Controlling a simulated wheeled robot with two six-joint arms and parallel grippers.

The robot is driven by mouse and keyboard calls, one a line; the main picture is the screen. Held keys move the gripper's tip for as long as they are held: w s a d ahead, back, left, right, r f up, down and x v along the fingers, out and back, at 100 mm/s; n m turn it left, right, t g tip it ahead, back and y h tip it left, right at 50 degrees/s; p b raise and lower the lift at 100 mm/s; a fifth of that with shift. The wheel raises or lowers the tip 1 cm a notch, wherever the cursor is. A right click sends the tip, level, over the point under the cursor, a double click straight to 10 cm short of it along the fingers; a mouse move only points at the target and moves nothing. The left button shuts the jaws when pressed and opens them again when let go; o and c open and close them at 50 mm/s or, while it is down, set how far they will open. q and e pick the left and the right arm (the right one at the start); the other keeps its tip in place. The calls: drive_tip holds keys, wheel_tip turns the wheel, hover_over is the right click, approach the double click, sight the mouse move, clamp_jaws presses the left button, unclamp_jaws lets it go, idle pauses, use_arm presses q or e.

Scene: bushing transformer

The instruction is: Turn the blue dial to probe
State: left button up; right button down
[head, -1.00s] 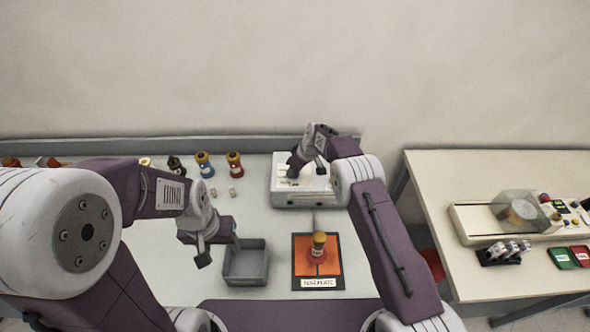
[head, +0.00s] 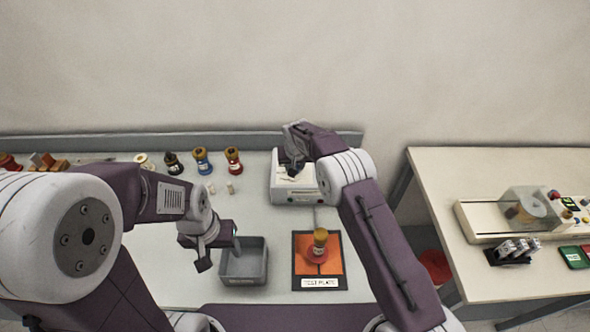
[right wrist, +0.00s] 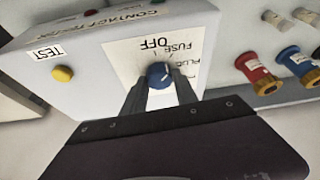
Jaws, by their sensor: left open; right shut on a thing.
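The blue dial (right wrist: 158,75) sits on a white label panel of the contact tester box (right wrist: 95,70) in the right wrist view. The panel carries the words OFF, FUSE and PLUG, seen upside down; a probe label cannot be made out. The dial's exact pointing is unclear. My right gripper (right wrist: 160,88) is shut on the dial, a finger on each side. In the head view the white tester box (head: 292,196) stands at the back of the table, and my right gripper (head: 295,172) hides the dial. My left gripper (head: 221,253) is open and empty beside the grey bin.
The grey bin (head: 243,272) and an orange test plate (head: 304,268) bearing a bushing (head: 320,243) lie in front of the tester. Blue (head: 202,160) and red (head: 233,160) bushings stand left of it. A second table (head: 425,190) with equipment is at the right.

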drive_tip(key=m+h+b, duration=0.1)
drive_tip(key=m, duration=0.1)
drive_tip(key=shift+w+a+m, duration=0.1)
drive_tip(key=shift+a+m, duration=0.05)
drive_tip(key=shift+m, duration=0.25)
drive_tip(key=shift+r+m+h, duration=0.15)
drive_tip(key=shift+m+h, duration=0.15)
drive_tip(key=shift+m, duration=0.4)
drive_tip(key=shift+r+m+h+p, duration=0.15)
drive_tip(key=shift+m+h+p, duration=0.15)
drive_tip(key=shift+m+p, duration=0.8)
drive_tip(key=shift+p, duration=0.1)
drive_tip(key=shift+f, duration=0.2)
drive_tip(key=c, duration=0.9)
unclamp_jaws()
drive_tip(key=shift+c, duration=0.2)
